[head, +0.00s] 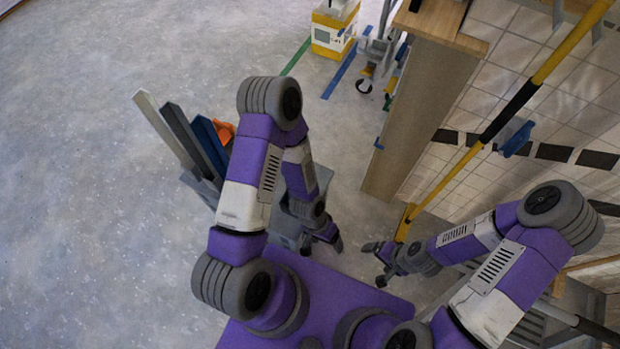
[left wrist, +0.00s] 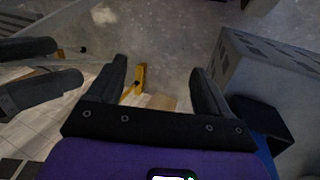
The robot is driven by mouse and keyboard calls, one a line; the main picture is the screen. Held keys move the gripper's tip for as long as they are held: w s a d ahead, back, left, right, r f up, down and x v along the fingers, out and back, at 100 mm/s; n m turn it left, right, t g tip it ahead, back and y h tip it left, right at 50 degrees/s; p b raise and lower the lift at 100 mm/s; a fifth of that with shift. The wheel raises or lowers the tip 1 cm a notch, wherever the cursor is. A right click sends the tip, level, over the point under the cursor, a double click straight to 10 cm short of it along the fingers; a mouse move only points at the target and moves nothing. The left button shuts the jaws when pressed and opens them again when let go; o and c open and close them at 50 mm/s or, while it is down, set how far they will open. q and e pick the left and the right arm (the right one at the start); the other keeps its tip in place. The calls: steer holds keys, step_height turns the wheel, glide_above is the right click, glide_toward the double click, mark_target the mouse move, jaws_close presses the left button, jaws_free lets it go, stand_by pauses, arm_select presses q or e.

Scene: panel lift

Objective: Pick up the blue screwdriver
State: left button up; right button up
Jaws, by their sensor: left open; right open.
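I cannot make out a blue screwdriver in either view. My left gripper (head: 325,240) is open at the centre of the head view, pointing down beside a grey bin. In the left wrist view, its two dark fingers (left wrist: 158,70) are apart with only floor and a yellow foot visible between them, and nothing is held. My right gripper (head: 377,263) is open and empty to its right in the head view. Its dark fingers also show at the left edge of the left wrist view (left wrist: 42,72).
A grey bin (head: 201,187) holds upright grey and blue boards (head: 210,145) and an orange item (head: 224,131). A wooden panel (head: 418,120) and a yellow-black pole (head: 470,155) stand right. A blue piece (head: 516,139) is near the tiled wall. Floor at left (head: 80,200) is clear.

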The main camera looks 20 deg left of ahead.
steer(key=shift+o, duration=0.5)
steer(key=shift+s+r+p, duration=0.15)
steer(key=shift+r+p, duration=0.4)
arm_select(q)
steer(key=s+a+r+m+g+y+p, duration=0.1)
steer(key=s+a+m+g+y+p, duration=0.25)
steer(key=m+y, duration=0.65)
steer(key=w+a+r+m+t+y, duration=0.7)
steer(key=w+r+m+t, duration=0.2)
steer(key=w+r+m, duration=0.3)
steer(key=shift+n, duration=0.7)
steer(key=w+a+f, duration=0.2)
steer(key=a, duration=0.1)
steer(key=w+a+f+b, duration=0.1)
steer(key=a+f, duration=0.1)
steer(key=shift+a, duration=0.1)
steer(key=shift+s, duration=0.1)
jaws_close()
steer(key=shift+r, duration=0.1)
arm_select(e)
steer(key=r, duration=0.2)
steer(key=shift+a+r, duration=0.25)
steer(key=shift+r, duration=0.05)
